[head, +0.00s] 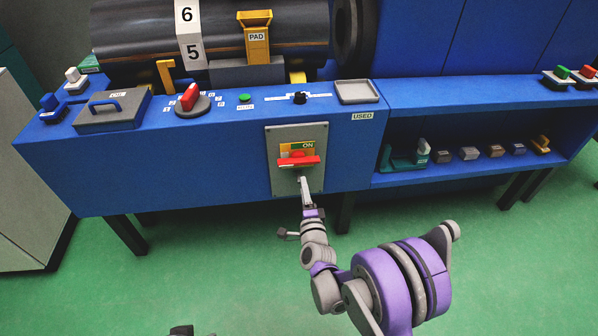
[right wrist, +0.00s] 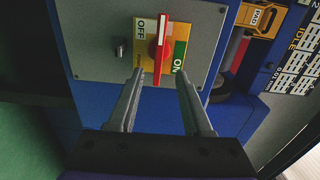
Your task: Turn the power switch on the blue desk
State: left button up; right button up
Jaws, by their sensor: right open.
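The power switch is a red rotary handle (head: 298,160) on a yellow label, on a grey plate (head: 283,137) on the front of the blue desk (head: 180,165). In the head view the handle lies level, with ON above it. In the right wrist view the handle (right wrist: 162,45) stands between the words OFF and ON. My right gripper (head: 303,181) is just below the handle, open and empty. In the wrist view its fingertips (right wrist: 159,73) flank the handle's lower end; whether they touch it I cannot tell.
On the desk top are a red selector knob (head: 190,98), a green button (head: 244,98), a lidded grey box (head: 112,110) and a USED tray (head: 358,91). The shelf at right holds several small blocks. A small knob (right wrist: 121,48) sits beside the switch label.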

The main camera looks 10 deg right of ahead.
aim_at(299, 165)
jog(key=w+b, duration=0.1)
jog(key=w, duration=0.9)
jog(key=shift+w+f, duration=0.1)
jog(key=shift+w, duration=0.3)
grip_shut()
dwell(0.9)
